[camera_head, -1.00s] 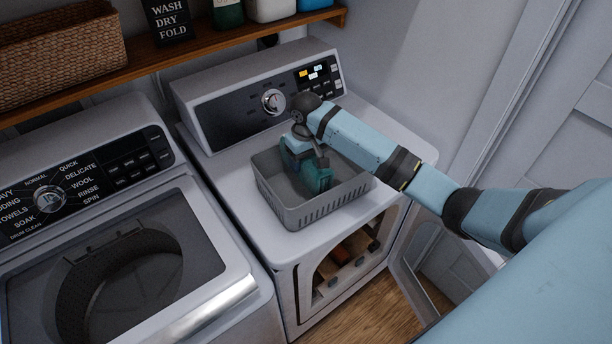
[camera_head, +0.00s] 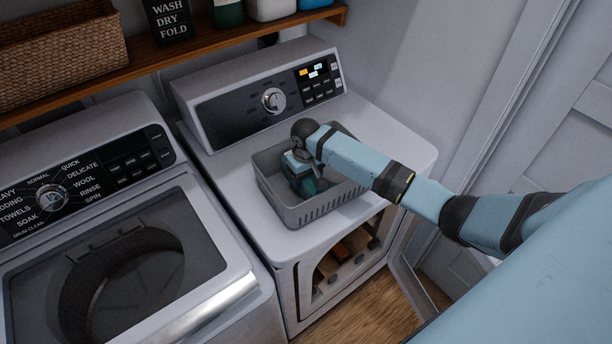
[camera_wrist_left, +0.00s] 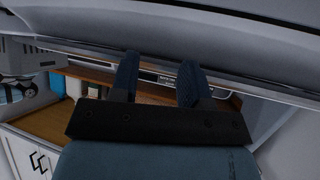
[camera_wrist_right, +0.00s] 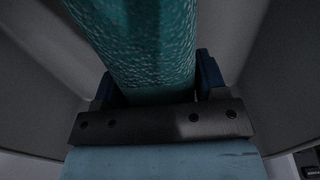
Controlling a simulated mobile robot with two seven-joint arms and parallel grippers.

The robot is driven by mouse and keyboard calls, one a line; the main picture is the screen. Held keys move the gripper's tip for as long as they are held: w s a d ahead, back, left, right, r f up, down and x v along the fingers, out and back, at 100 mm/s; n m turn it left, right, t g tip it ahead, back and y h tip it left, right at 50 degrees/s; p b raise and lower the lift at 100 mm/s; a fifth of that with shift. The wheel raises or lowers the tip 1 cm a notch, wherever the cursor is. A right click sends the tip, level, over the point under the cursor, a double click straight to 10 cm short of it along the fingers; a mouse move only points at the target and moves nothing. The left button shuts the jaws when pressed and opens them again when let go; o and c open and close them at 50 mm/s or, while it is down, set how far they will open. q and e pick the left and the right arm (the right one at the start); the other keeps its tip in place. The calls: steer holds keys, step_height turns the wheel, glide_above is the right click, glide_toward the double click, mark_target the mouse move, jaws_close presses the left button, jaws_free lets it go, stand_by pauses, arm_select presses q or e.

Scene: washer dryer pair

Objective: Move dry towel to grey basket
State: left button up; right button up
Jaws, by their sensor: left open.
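The grey basket (camera_head: 322,209) stands on top of the right-hand machine in the head view. A teal towel (camera_head: 313,187) is inside it, partly hidden by my right gripper and arm. My right gripper (camera_head: 305,178) points down into the basket. In the right wrist view the teal towel (camera_wrist_right: 145,50) fills the space between the fingers, and the gripper is shut on it. Whether the towel touches the basket floor cannot be told. My left gripper (camera_wrist_left: 158,80) is open and empty in the left wrist view, and it is out of the head view.
The left washer (camera_head: 110,290) has a dark see-through lid. The right machine's front door (camera_head: 415,285) hangs open, with a reddish-brown item inside. A wooden shelf (camera_head: 150,66) above holds a wicker basket (camera_head: 60,55), a sign and bottles. The machine top right of the basket is clear.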

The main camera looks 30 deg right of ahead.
steer(key=o, duration=0.3)
arm_select(q)
steer(key=shift+r, duration=0.2)
arm_select(e)
steer(key=shift+o, duration=0.2)
step_height(320, 180, up, 12)
steer(key=shift+f+b, duration=0.2)
steer(key=shift+b, duration=0.8)
steer(key=shift+r, duration=0.35)
arm_select(q)
steer(key=shift+w+d+f+m, duration=0.15)
steer(key=shift+f+m, duration=0.15)
steer(key=shift+f, duration=0.3)
steer(key=shift+f, duration=0.1)
